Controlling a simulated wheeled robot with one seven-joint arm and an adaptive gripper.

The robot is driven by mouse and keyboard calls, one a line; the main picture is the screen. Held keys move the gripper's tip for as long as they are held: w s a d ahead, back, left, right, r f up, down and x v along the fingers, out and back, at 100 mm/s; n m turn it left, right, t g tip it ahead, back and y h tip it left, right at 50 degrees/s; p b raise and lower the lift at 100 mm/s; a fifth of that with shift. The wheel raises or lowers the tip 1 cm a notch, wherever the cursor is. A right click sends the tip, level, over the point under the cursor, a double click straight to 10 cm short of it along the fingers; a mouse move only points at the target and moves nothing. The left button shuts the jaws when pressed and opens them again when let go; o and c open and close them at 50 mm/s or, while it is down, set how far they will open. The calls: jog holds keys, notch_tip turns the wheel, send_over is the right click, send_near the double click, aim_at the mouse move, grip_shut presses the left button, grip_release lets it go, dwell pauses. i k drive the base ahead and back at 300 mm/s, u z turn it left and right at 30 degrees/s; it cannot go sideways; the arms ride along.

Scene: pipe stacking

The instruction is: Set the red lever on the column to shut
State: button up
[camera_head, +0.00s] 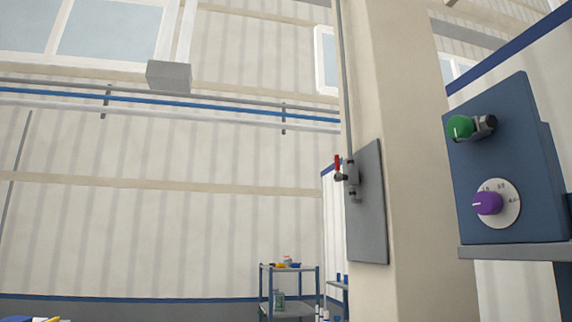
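The red lever (337,162) is small and sits on a valve (351,177) at the left edge of a grey plate (369,205) on the beige column (400,120). The lever stands about upright, roughly in line with the thin pipe (347,80) that runs up the column above the valve. The valve is seen nearly side-on and is small, so its exact setting is hard to tell. My gripper is not in view.
At the right, a blue panel (520,180) above a grey ledge (515,251) carries a green knob (460,128) and a purple dial (488,203). A shelf cart (289,268) with small items stands at the back. Pipes run along the far wall.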

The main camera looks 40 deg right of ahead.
aim_at(338, 176)
jog(key=z, duration=0.35)
jog(key=i, duration=1.1)
jog(key=z, duration=0.7)
